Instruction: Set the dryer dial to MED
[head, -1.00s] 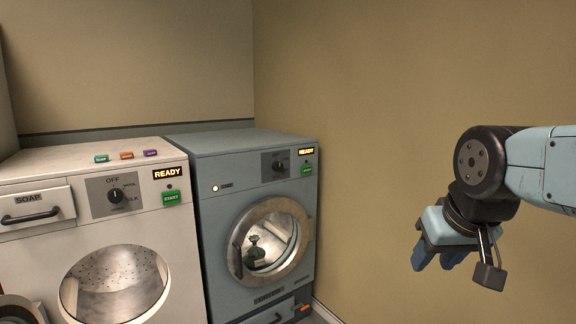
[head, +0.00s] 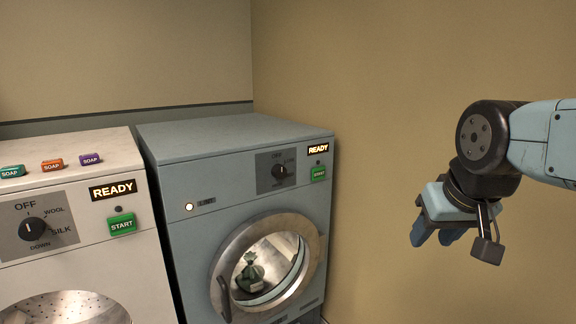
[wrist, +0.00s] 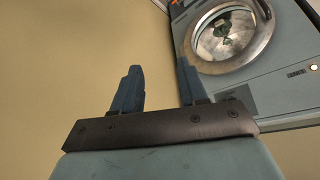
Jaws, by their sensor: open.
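The dryer (head: 160,232) is the blue-grey machine against the back wall, right of the white washer. Its dial (head: 280,172) is a dark knob on a grey plate at the upper right of the front. OFF is above the dial; the other marks are too small to read surely. A READY display (head: 318,150) and a green button (head: 318,174) are to its right. My gripper (head: 435,240) is open and empty, well to the right of the dryer and apart from it. In the wrist view my open fingers (wrist: 158,88) show below and left of the dryer door (wrist: 228,35).
The white washer (head: 125,178) stands left, with its own dial (head: 32,229) and several soap boxes (head: 52,164) on top. The dryer's round door (head: 222,262) looks shut, with a dark green bundle (head: 249,274) behind its glass. A bare tan wall (head: 400,70) is behind my gripper.

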